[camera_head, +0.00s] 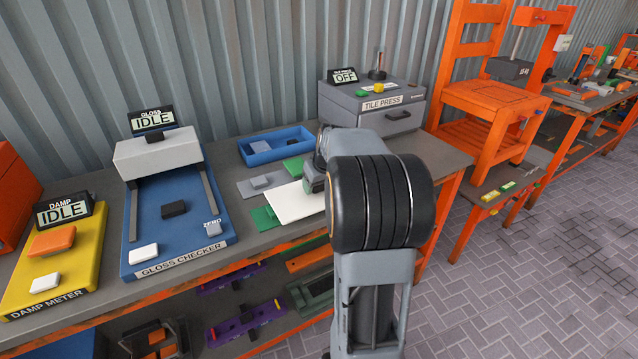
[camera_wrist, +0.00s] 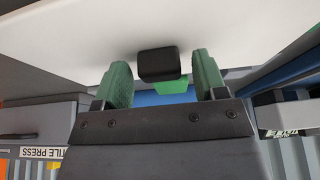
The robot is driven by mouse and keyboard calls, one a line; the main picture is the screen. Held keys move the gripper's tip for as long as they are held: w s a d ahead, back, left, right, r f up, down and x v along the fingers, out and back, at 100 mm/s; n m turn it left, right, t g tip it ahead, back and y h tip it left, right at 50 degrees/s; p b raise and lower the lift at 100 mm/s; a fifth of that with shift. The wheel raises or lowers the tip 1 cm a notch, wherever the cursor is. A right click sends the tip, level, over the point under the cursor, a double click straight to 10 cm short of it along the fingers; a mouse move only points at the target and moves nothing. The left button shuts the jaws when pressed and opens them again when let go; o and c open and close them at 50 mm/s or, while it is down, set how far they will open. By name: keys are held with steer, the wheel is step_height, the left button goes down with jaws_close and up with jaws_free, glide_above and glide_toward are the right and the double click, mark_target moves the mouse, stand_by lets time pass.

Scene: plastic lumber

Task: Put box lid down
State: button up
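A flat white plate (camera_head: 292,203), which I take to be the box lid, shows on the front of the bench in the head view. It fills the upper part of the wrist view (camera_wrist: 70,35), with a black knob (camera_wrist: 159,65) on its face. My gripper (camera_wrist: 162,85) has its two green fingers on either side of this knob, with small gaps visible. In the head view my gripper (camera_head: 313,178) is at the plate's right end, partly hidden by my arm. I cannot tell whether the plate rests on anything.
The tile press (camera_head: 372,104) stands behind my arm. The gloss checker (camera_head: 174,213) and yellow damp meter (camera_head: 52,260) are at left.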

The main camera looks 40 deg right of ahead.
steer(key=shift+r, duration=0.3)
steer(key=d+p+v, duration=0.1)
steer(key=p+v, duration=0.1)
steer(key=v, duration=1)
steer(key=shift+n+g+y, duration=0.3)
steer(key=shift+n+g, duration=0.4)
steer(key=shift+g, duration=0.1)
steer(key=s+a+f, duration=0.4)
steer(key=a, duration=0.4)
steer(key=s+a+f, duration=0.4)
steer(key=a, duration=0.3)
steer(key=s+a+f, duration=0.4)
steer(key=a, duration=0.4)
steer(key=shift+s+a, duration=0.25)
steer(key=shift+a, duration=0.05)
steer(key=shift+r, duration=0.15)
